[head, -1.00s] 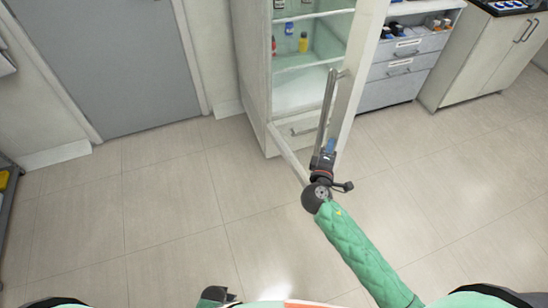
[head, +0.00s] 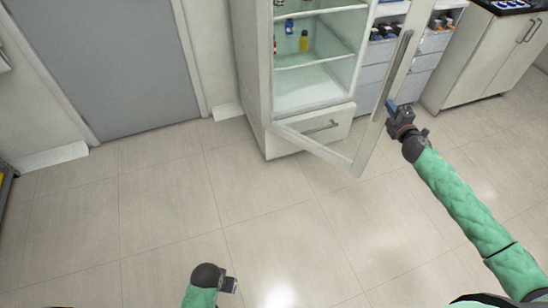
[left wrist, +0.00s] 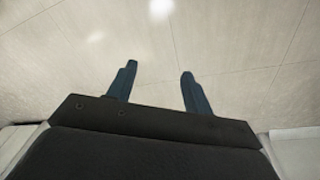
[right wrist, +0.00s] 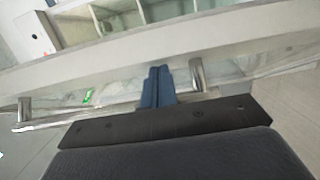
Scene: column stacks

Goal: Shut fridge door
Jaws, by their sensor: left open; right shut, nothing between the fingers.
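The fridge (head: 252,85) stands at the upper middle of the head view, with its shelves visible. Its see-through door (head: 368,150) is hinged on the left and stands part open, its free edge apart from the body. The door's long metal handle (head: 392,75) is on the free-edge side. My right gripper (head: 389,106) is shut and empty at the handle side of the door. In the right wrist view its fingers (right wrist: 157,82) point at the door frame (right wrist: 110,52) between the handle posts; contact is unclear. My left gripper (head: 232,285) is open and empty over the floor (left wrist: 150,60).
Bottles (head: 303,40) stand on a fridge shelf, and a lower drawer (head: 325,126) is shut. Drawers (head: 405,88) and a cabinet (head: 485,65) are right of the fridge. A grey door (head: 100,60) is at left. The floor in front is clear.

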